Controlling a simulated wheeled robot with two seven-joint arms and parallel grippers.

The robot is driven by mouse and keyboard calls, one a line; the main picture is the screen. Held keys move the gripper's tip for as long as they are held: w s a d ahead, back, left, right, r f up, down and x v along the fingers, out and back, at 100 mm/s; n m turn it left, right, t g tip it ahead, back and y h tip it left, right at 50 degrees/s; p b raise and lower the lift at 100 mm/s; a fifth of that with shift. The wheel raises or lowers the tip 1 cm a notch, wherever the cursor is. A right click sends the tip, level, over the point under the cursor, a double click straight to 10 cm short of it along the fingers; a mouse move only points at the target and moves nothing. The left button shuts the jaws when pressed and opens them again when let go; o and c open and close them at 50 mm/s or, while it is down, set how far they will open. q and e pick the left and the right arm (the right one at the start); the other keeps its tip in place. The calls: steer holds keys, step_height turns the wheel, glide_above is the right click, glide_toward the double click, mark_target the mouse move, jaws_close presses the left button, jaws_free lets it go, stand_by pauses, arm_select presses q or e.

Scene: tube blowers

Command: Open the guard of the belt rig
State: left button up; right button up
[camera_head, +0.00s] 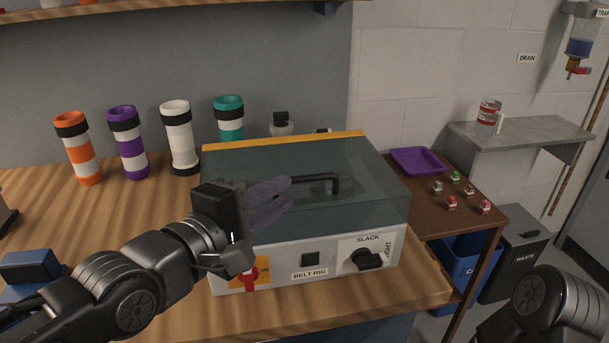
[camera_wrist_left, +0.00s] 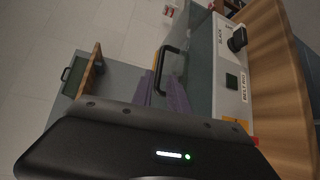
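The belt rig (camera_head: 226,278) is a light grey box on the wooden bench. Its guard (camera_head: 360,160), a clear smoky cover with a yellow strip along the back, is down over the top. A black bar handle (camera_head: 322,178) is on the guard and also shows in the left wrist view (camera_wrist_left: 165,58). My left gripper (camera_head: 283,196) has purple fingers, apart and empty, close to the handle's left end. In the left wrist view the handle appears between the fingers (camera_wrist_left: 161,88); I cannot tell if they touch it. My right gripper is out of view.
The rig's front has a red switch (camera_head: 249,275), a dark square button (camera_head: 310,259) and a black slack knob (camera_head: 367,259). Several striped tubes stand behind on the left. A side table with a purple tray (camera_head: 418,161) and small parts stands right.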

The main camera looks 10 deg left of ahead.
mark_target(303, 181)
arm_select(q)
steer(key=shift+p+x, duration=0.35)
steer(key=shift+x, duration=3.5)
steer(key=shift+c, duration=0.3)
jaws_close()
